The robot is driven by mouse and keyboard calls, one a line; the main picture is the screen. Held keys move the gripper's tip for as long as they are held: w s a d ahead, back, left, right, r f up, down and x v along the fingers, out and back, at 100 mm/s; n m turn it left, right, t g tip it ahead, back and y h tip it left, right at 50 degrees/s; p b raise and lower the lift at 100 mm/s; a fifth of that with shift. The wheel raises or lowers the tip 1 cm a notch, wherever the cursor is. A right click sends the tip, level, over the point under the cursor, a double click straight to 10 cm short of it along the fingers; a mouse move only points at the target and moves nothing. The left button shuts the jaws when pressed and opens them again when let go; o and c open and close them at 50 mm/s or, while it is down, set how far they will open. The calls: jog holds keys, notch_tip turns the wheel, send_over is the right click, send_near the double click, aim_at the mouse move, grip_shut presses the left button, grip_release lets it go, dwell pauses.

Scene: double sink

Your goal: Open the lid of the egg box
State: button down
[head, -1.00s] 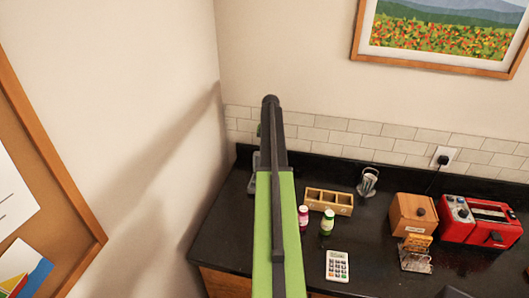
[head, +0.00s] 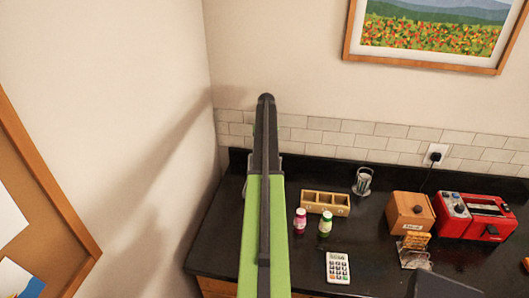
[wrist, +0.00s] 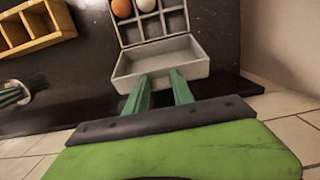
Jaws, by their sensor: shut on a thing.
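The grey egg box (wrist: 120,33) shows at the top of the wrist view, with a brown egg (wrist: 121,8) and a white egg (wrist: 146,4) in its compartments. Its lid (wrist: 160,55) is swung open towards me, its hollow inside visible. My gripper (wrist: 162,78) is shut on the near edge of the lid, with the two green fingers at its middle. In the head view my arm covers most of the box and my fingers.
A wooden compartment box (head: 325,202), two small bottles (head: 325,228), a metal holder (head: 362,181) and a calculator (head: 338,267) stand right of my arm. A wooden bread box (head: 410,213) and a red toaster (head: 475,217) are farther right. Walls close the left and back.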

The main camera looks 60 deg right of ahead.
jog(key=shift+s+a+f, duration=0.4)
jog(key=shift+s+a, duration=0.1)
jog(key=c, duration=1.2)
grip_release()
jog(key=shift+s, duration=0.1)
jog(key=shift+o, duration=0.6)
jog(key=shift+d, duration=0.1)
jog(key=shift+d+r+p, duration=0.25)
jog(key=shift+r+p, duration=0.15)
jog(key=shift+p, duration=0.2)
notch_tip(320, 180, up, 12)
jog(key=w+d+p, duration=0.1)
jog(key=p, duration=1.1)
jog(key=shift+w+d, duration=0.2)
